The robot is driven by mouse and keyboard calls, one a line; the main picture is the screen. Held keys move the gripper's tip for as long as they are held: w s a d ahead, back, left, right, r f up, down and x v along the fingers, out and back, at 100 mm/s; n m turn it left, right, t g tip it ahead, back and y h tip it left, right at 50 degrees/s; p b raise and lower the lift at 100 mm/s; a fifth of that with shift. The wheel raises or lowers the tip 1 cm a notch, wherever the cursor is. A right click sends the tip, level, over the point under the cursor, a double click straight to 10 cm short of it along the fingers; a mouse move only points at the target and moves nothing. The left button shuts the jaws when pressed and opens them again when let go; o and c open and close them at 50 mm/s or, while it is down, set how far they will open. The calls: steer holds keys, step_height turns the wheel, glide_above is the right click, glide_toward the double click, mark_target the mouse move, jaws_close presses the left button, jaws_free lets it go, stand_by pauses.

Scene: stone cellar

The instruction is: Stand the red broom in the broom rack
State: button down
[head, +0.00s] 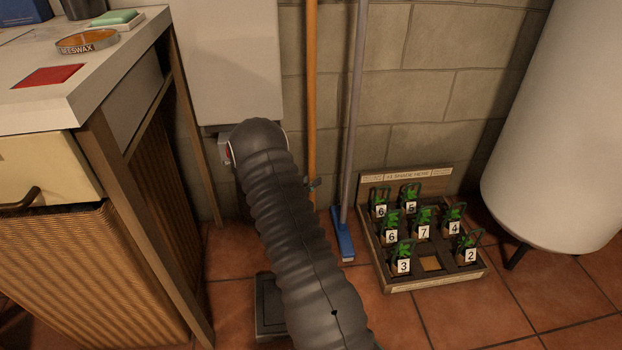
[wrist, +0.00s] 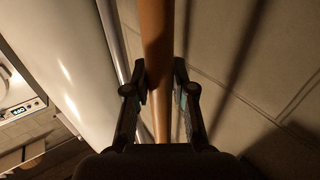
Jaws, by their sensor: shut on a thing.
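An orange-brown wooden handle (head: 312,80) stands upright in front of the block wall in the head view. Its lower end is hidden behind my arm, so no red broom head shows. My gripper (head: 313,184) is mostly hidden by my arm in the head view, with only a fingertip showing at the handle. In the wrist view my gripper (wrist: 159,92) has one finger on each side of the handle (wrist: 156,40), shut on it. I cannot make out a broom rack for certain.
A blue broom (head: 343,235) with a grey handle leans just right of the held handle. A crate of numbered potted plants (head: 440,283) and a white tank (head: 560,130) stand further right. A workbench (head: 130,45) is at left. A dark box (head: 268,308) sits on the floor.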

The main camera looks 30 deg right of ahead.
stand_by(0.3)
steer(key=c, duration=0.9)
jaws_free()
steer(key=shift+f, duration=0.15)
steer(key=s+a, duration=0.1)
steer(key=a, duration=1.1)
steer(key=shift+s, duration=0.3)
